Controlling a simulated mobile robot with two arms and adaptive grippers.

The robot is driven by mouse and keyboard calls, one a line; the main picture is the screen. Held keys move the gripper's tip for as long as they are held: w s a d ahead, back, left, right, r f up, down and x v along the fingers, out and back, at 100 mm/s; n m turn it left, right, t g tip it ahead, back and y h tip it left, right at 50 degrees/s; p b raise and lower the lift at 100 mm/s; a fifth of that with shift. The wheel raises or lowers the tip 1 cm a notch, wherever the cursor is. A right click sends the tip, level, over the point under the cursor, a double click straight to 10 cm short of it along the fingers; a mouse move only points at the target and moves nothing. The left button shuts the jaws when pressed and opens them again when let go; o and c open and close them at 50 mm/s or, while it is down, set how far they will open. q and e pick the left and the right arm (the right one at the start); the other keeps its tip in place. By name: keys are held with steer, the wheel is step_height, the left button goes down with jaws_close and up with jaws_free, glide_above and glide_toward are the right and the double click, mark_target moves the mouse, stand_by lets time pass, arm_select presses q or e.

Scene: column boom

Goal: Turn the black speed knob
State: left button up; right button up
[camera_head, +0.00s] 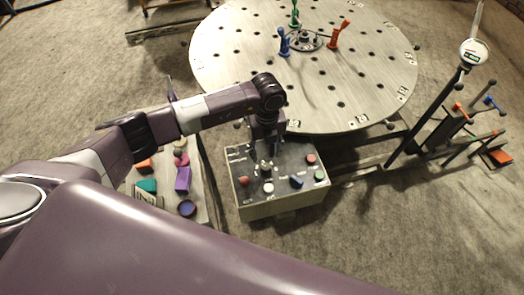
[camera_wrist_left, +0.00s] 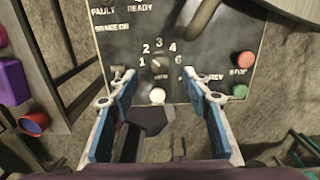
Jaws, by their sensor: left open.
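The black speed knob (camera_wrist_left: 160,63) sits on the dark panel of a control box (camera_head: 283,207), inside a ring of printed numbers. In the left wrist view a white button (camera_wrist_left: 157,96) lies just below it. My left gripper (camera_wrist_left: 159,88) is open, with a blue-padded finger on each side of the knob and button. No contact with the knob shows. In the head view the gripper (camera_head: 266,153) hangs over the panel and its fingers are hard to make out. My right gripper is in neither view.
A red stop button (camera_wrist_left: 245,59) and a green button (camera_wrist_left: 239,91) are on the panel's right. A large round perforated table (camera_head: 350,75) stands behind the box. A tray with coloured pieces, including a purple block (camera_head: 183,179), lies to its left.

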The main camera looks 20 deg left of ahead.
mark_target(266, 166)
arm_select(q)
steer(key=shift+a+f, duration=0.1)
steer(key=shift+f, duration=0.25)
steer(key=f, duration=0.4)
steer(key=f+p, duration=0.1)
steer(key=shift+s+d+f, duration=0.2)
steer(key=shift+d+f, duration=0.05)
steer(key=shift+f, duration=0.45)
steer(key=shift+w+f, duration=0.1)
steer(key=shift+f, duration=0.1)
steer(key=c, duration=1.2)
steer(key=shift+o, duration=0.2)
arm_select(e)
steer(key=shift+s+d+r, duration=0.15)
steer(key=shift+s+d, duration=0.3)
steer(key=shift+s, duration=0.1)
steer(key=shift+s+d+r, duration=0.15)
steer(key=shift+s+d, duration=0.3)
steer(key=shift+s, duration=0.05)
